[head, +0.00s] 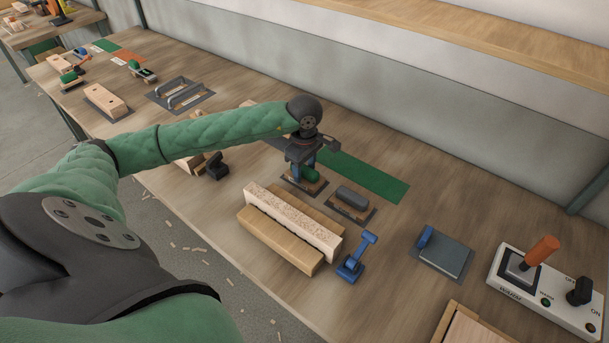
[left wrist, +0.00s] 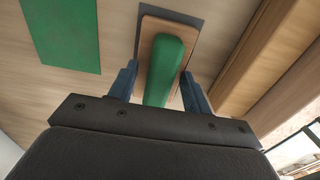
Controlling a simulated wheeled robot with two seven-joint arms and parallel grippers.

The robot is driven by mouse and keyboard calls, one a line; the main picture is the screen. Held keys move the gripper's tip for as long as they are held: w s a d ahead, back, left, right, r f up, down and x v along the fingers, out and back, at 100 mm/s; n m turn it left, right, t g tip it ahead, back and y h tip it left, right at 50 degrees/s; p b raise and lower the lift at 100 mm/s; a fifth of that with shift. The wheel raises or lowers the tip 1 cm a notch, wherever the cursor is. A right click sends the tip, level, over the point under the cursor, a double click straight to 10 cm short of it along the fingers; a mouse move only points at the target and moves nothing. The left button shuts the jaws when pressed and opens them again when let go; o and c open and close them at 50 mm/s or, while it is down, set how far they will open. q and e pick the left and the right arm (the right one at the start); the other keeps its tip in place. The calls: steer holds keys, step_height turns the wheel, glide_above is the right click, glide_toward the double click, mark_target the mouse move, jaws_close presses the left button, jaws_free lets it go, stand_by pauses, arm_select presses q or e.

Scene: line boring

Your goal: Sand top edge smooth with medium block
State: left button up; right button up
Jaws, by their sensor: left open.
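A sanding block with a rounded green handle (head: 311,173) on a wooden base lies on a dark pad. In the left wrist view the green handle (left wrist: 166,68) lies between the two blue fingers of my left gripper (left wrist: 158,82). In the head view my left gripper (head: 304,168) is low over this block, open, one finger on each side of the handle. A second block with a grey handle (head: 353,196) lies on its own pad to the right. A pale, rough-faced board (head: 293,217) is held between wooden jaws (head: 280,243) nearer me. I cannot tell the grits.
A blue-handled tool (head: 357,256) stands right of the jaws. A grey plate on a pad (head: 443,252) and a white switch box (head: 545,295) with an orange lever are farther right. A flat green strip (head: 365,176) lies behind the blocks. A black clamp knob (head: 216,166) is left.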

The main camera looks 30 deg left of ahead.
mark_target(305, 167)
arm_select(q)
steer(key=shift+s+f, duration=0.1)
steer(key=shift+f, duration=0.25)
steer(key=shift+c, duration=0.2)
steer(key=shift+s+d, duration=0.1)
jaws_close()
steer(key=shift+w+r, duration=0.2)
steer(key=shift+r, duration=1.9)
